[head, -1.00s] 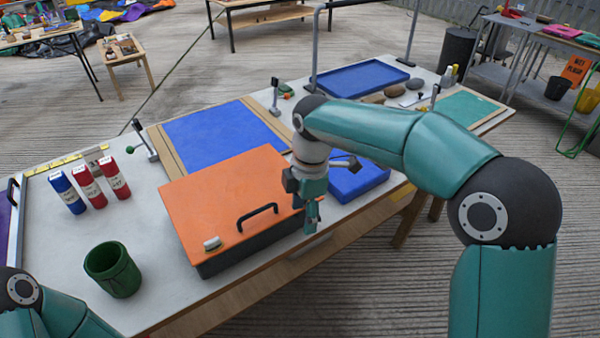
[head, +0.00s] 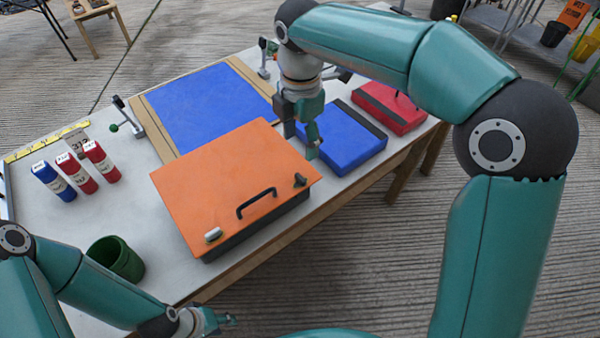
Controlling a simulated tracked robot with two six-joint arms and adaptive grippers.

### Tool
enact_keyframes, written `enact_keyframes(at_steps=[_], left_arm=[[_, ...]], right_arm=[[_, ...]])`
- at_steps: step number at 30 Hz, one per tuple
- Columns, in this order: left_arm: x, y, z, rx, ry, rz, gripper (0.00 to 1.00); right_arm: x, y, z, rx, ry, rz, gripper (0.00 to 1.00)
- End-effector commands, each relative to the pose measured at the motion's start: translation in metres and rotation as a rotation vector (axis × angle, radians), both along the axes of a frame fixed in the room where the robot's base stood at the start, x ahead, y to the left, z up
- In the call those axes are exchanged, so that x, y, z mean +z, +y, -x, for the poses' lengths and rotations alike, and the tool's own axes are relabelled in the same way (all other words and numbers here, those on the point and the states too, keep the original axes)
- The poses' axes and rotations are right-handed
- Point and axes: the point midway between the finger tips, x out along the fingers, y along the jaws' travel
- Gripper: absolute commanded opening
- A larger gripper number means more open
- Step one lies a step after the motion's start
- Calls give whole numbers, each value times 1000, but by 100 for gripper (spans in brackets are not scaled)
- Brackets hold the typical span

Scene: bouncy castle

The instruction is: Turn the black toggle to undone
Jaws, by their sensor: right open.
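The black toggle (head: 300,180) is a small dark piece at the right end of the orange lid (head: 205,185) of a dark box. It stands out from the lid; which setting it is in I cannot tell. A pale toggle (head: 213,235) sits at the lid's near left corner, and a black handle (head: 257,203) lies between them. My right gripper (head: 312,142) is open, pointing down beyond the lid's far right corner, clear of the black toggle. My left gripper (head: 225,321) is low at the table's front edge, and its jaws are too small to read.
A blue case (head: 345,140) and a red case (head: 390,108) stand right of the box. A green cup (head: 117,258) stands near my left arm. A blue panel (head: 210,105) lies behind the box.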

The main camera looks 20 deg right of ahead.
Motion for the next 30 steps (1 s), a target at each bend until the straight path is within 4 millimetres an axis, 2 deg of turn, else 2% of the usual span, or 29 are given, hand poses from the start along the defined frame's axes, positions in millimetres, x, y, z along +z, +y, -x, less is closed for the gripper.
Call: enact_keyframes(at_steps=[1, 9, 15, 21, 30], left_arm=[[-2, 0, 0, 0, 0, 0, 40], [-5, 0, 0, 0, 0, 0, 40], [-5, 0, 0, 0, 0, 0, 40], [-5, 0, 0, 0, -1, 0, 40], [-5, 0, 0, 0, 0, 0, 40]], right_arm=[[-13, -1, 1, 0, 5, 2, 60], [-71, 0, 1, 0, 5, 1, 60], [-101, 0, 1, -1, 3, 0, 60], [-113, 0, 1, -2, -1, -1, 60], [-114, 0, 0, -3, -1, -1, 59]])
